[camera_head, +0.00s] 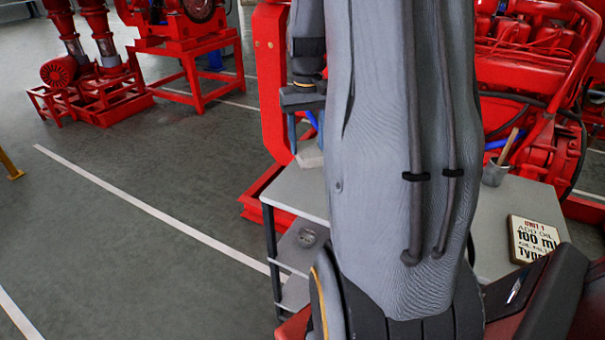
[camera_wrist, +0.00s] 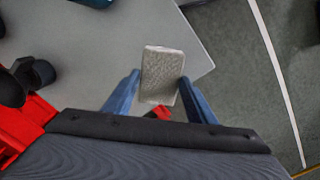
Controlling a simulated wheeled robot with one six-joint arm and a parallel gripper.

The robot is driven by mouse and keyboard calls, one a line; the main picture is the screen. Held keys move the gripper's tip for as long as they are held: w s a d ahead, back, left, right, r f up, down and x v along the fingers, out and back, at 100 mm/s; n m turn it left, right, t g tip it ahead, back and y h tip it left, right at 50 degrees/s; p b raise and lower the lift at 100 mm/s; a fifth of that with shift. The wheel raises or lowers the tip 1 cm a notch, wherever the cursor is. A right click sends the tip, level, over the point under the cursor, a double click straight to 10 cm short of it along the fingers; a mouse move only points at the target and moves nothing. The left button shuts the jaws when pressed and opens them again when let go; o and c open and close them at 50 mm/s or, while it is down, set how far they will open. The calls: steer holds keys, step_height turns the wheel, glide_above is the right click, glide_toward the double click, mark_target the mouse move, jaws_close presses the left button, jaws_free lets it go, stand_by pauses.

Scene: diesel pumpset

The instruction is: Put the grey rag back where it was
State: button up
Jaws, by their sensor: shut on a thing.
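The grey rag (camera_wrist: 163,72) is a light, textured, folded block in the wrist view. My gripper (camera_wrist: 159,78) has its two blue fingers on either side of it and is shut on it. In the head view my gripper (camera_head: 303,126) points down beside the red frame, with the pale rag (camera_head: 308,155) at its fingertips. The rag is in front of the grey table top (camera_head: 288,186) near its left corner. I cannot tell whether the rag touches the surface. My arm hides the middle of the table.
A sign plate (camera_head: 535,240) and a grey cup (camera_head: 495,173) with a wooden-handled tool stand on the table's right side. The red engine (camera_head: 520,75) stands behind. A small round object (camera_head: 307,238) lies on the lower shelf. Open floor (camera_head: 130,220) lies left.

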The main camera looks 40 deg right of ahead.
mark_target(311, 146)
steer(key=shift+w+d+r, duration=0.15)
steer(key=shift+d+r, duration=0.05)
steer(key=shift+d, duration=0.25)
steer(key=shift+d+f, duration=0.1)
steer(key=shift+f, duration=0.25)
step_height(311, 146, down, 5)
steer(key=shift+d+r+p, duration=0.15)
steer(key=shift+p, duration=0.5)
steer(key=shift+f+p, duration=0.45)
steer(key=shift+f, duration=1.7)
steer(key=o, duration=1)
steer(key=shift+c, duration=0.2)
